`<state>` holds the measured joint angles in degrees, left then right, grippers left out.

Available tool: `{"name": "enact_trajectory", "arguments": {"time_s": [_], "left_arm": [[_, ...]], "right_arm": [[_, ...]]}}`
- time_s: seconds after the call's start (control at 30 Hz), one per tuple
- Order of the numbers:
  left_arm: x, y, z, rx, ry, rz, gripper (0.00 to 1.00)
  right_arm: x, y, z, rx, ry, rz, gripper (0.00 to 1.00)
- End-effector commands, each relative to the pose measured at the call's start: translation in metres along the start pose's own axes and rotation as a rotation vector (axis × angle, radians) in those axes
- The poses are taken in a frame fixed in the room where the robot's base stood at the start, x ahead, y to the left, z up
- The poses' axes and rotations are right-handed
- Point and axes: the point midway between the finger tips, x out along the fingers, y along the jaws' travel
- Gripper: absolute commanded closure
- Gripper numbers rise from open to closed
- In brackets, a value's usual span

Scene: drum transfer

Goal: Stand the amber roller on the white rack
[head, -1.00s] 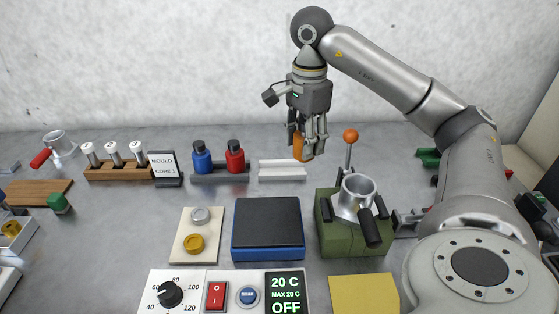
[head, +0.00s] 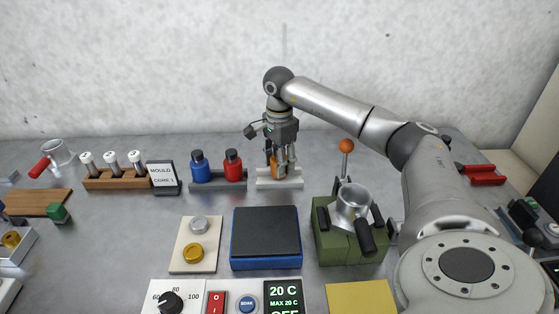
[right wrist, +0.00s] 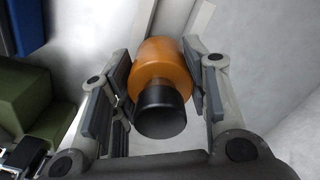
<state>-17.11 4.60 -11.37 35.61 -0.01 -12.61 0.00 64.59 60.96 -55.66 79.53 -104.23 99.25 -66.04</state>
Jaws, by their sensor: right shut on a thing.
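The amber roller (head: 275,168) is upright between the fingers of my right gripper (head: 279,166), at the white rack (head: 292,182) by the back of the bench. In the right wrist view the amber roller (right wrist: 163,68) shows its orange body and black end, with a finger pad of my right gripper (right wrist: 160,92) on each side. The white rack (right wrist: 199,18) shows behind it in that view. Whether the roller's bottom touches the rack is hidden by the fingers. My left gripper is not in view.
Blue (head: 200,167) and red (head: 233,166) bottles stand in a grey holder just left of the rack. A green fixture (head: 350,245) with a metal cup and an orange-knobbed lever (head: 346,147) stands to the right. A blue box with a dark top (head: 266,238) lies in front.

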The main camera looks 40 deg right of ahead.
Motion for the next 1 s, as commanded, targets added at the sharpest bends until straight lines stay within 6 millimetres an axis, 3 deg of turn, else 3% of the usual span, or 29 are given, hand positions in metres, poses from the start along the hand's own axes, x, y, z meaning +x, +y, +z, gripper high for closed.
{"name": "enact_trajectory", "arguments": {"time_s": [0.43, 0.47, 0.6, 1.0], "left_arm": [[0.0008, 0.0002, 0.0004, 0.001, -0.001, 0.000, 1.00], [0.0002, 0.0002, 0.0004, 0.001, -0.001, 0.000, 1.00], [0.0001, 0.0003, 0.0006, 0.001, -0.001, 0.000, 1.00], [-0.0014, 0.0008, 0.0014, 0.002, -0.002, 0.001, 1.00]], "right_arm": [[0.0076, -0.0003, 0.0001, 0.000, -0.001, -0.003, 0.93], [0.0073, -0.0001, 0.0000, 0.000, -0.001, -0.002, 0.53], [0.0072, 0.0000, 0.0001, 0.000, -0.001, -0.001, 0.36], [0.0013, -0.0004, 0.0004, 0.000, -0.002, -0.003, 0.36]]}}
